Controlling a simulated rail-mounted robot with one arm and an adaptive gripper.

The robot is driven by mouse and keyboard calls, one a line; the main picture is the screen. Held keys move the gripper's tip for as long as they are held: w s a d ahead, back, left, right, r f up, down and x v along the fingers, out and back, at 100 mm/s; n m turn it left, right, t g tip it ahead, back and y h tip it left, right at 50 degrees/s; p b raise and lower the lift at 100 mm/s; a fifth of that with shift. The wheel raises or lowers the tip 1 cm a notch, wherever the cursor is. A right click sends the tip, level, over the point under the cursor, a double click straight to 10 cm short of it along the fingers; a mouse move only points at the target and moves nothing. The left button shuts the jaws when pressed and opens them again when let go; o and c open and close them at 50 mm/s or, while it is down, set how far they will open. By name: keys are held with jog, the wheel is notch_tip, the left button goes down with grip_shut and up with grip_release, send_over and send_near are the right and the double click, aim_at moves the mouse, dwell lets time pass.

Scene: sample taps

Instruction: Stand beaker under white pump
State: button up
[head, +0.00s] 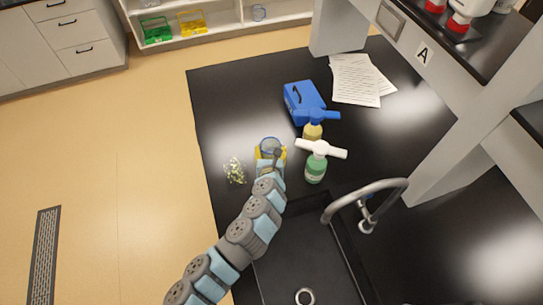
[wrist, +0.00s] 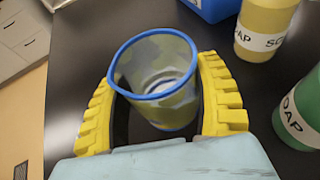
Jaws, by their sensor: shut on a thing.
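In the head view the beaker (head: 270,146) and my gripper (head: 270,153) are over the black bench, left of the soap bottles. The white pump tops a green soap bottle (head: 316,168), just right of my gripper. That bottle (wrist: 300,115) shows partly at the wrist view's right edge, its pump out of frame. I cannot tell whether the beaker touches the bench.
A yellow soap bottle (head: 312,131) with a blue pump stands behind the white-pump bottle, near a blue box (head: 303,100). A small plant-like clump (head: 235,170) lies left of my gripper. A sink (head: 305,260) and tap (head: 365,205) are in front. Papers (head: 360,80) lie at the back.

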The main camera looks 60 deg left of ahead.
jog(key=shift+w+a+f, duration=0.15)
jog(key=shift+w+f, duration=0.05)
jog(key=shift+f, duration=1.6)
jog(key=shift+f+b, duration=0.1)
jog(key=shift+b, duration=0.2)
jog(key=o, duration=1.1)
jog(key=shift+r, duration=0.2)
jog(key=shift+s+d+r, duration=0.15)
jog(key=shift+s+d, duration=0.2)
jog(key=shift+d, duration=0.25)
jog(key=shift+v, duration=5.35)
